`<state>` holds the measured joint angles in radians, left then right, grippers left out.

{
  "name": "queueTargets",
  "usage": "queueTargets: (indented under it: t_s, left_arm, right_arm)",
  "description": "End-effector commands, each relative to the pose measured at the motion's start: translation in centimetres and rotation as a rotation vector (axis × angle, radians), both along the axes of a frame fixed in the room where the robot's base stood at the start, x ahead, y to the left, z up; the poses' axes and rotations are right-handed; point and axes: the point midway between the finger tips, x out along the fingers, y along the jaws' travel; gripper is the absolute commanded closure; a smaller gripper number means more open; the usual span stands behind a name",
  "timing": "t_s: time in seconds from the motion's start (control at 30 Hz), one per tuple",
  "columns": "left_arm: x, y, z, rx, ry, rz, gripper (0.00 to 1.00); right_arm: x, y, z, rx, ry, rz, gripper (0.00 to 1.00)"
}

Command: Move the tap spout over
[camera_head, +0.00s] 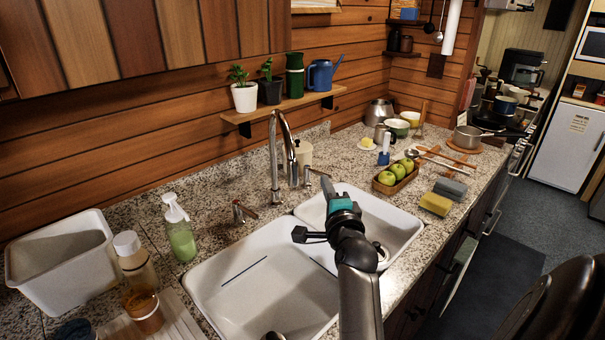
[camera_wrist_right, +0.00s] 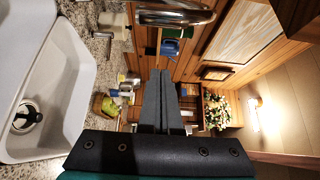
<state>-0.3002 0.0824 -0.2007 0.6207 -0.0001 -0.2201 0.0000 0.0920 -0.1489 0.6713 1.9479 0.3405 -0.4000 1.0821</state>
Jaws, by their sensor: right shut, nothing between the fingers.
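The chrome tap (camera_head: 275,165) stands behind the double sink. Its arched spout (camera_head: 288,140) bends over to the right, with its end hanging near the back rim. Part of the chrome arch (camera_wrist_right: 175,14) also shows at the top of the right wrist view. My right gripper (camera_head: 326,179) is above the right basin, to the right of the spout and apart from it. Its two dark fingers (camera_wrist_right: 163,78) are shut together and empty. My left gripper is not in view.
Tap handles (camera_head: 240,212) stand on both sides of the tap. A soap bottle (camera_head: 179,228) and white tub (camera_head: 62,262) are at left. A shelf with plants (camera_head: 270,112) hangs behind the tap. A tray of apples (camera_head: 396,177) and sponges (camera_head: 437,204) are at right.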

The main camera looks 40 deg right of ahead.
Motion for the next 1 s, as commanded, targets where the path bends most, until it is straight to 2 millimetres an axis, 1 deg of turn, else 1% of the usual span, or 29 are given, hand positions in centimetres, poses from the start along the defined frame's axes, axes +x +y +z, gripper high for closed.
queueTargets:
  t_s: [0.03, 0.1, 0.47, 0.5, 0.6, 0.7, 0.8, 1.0]
  left_arm:
    - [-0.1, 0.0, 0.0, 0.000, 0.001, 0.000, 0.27]
    - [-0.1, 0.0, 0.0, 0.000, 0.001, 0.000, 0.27]
    - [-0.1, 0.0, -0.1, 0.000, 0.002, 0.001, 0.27]
    - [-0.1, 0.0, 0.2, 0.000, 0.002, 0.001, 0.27]
    - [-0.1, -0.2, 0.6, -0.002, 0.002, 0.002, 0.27]
    - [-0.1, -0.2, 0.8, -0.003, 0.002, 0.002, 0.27]
    - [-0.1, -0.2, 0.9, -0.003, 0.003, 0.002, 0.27]
    - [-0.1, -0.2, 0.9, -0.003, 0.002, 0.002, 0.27]
  right_arm:
    - [0.8, -0.5, 0.1, -0.001, -0.002, 0.000, 1.00]
    - [1.8, -1.1, 0.1, -0.001, -0.001, 0.000, 1.00]
    - [6.2, -3.6, 0.0, 0.000, 0.001, 0.000, 1.00]
    - [6.2, -2.5, 0.0, 0.005, 0.001, 0.002, 1.00]
    - [6.4, -1.2, 0.1, 0.003, 0.001, 0.001, 1.00]
    - [6.5, -0.3, 0.1, 0.001, 0.000, 0.000, 1.00]
    - [6.6, 0.3, 0.0, 0.000, 0.001, 0.000, 1.00]
    - [6.7, 0.5, 0.0, -0.002, 0.001, -0.001, 1.00]
